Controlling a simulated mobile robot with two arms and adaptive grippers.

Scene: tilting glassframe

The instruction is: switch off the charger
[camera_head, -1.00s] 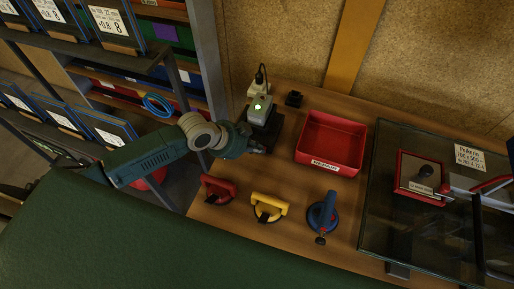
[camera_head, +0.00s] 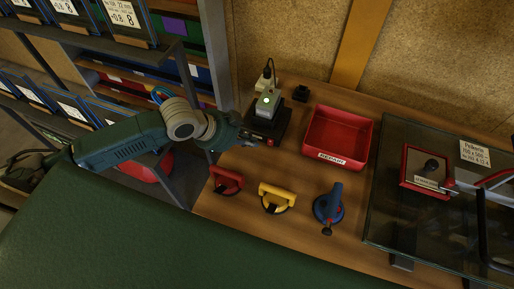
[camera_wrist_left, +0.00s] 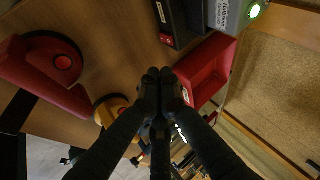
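My right gripper is out of view.
A red tray (camera_head: 338,138) stands right of the charger. Red (camera_head: 226,180), yellow (camera_head: 273,198) and blue (camera_head: 328,205) suction lifters stand along the bench's front. A small black block (camera_head: 301,93) lies behind. A glass pane (camera_head: 400,215) is at right, a shelf rack at left.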

